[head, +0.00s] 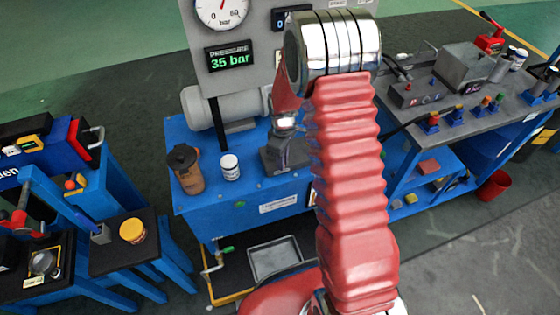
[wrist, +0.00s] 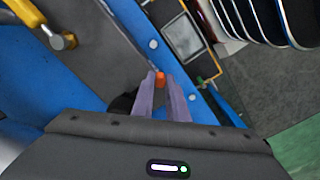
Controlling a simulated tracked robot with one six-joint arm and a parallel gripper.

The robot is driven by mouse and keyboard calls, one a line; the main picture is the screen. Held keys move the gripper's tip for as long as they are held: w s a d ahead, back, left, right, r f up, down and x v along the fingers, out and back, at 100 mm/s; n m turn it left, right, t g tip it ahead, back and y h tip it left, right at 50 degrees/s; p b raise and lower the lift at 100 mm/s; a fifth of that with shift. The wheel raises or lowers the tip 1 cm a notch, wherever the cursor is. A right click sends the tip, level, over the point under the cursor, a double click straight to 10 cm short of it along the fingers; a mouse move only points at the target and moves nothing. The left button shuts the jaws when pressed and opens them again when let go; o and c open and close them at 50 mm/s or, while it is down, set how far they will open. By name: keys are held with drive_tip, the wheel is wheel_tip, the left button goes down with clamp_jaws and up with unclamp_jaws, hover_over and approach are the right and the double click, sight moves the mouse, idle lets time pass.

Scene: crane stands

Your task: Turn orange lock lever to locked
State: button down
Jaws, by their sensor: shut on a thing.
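The orange lock lever (wrist: 160,76) shows in the wrist view as a small orange piece right at my fingertips. My gripper (wrist: 161,86) has its two purple-grey fingers close together on it, over a blue rail beside a dark grey surface. The lever's base and its exact angle are hidden by the fingers. In the head view my gripper (head: 284,158) is a dark shape over the blue bench, partly behind my red arm, and I cannot make out the lever there.
A brown bottle (head: 186,168) and a white jar (head: 230,166) stand on the blue bench (head: 215,197), left of my gripper. A gauge panel (head: 250,80) rises behind. A yellow handle (wrist: 28,12) and a framed plate (wrist: 183,36) show in the wrist view.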

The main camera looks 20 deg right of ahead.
drive_tip(key=shift+d, duration=0.15)
drive_tip(key=c, duration=1.7)
unclamp_jaws()
drive_tip(key=shift+c, duration=0.2)
drive_tip(key=shift+r, duration=0.15)
wheel_tip(320, 180, up, 14)
drive_tip(key=shift+f, duration=0.25)
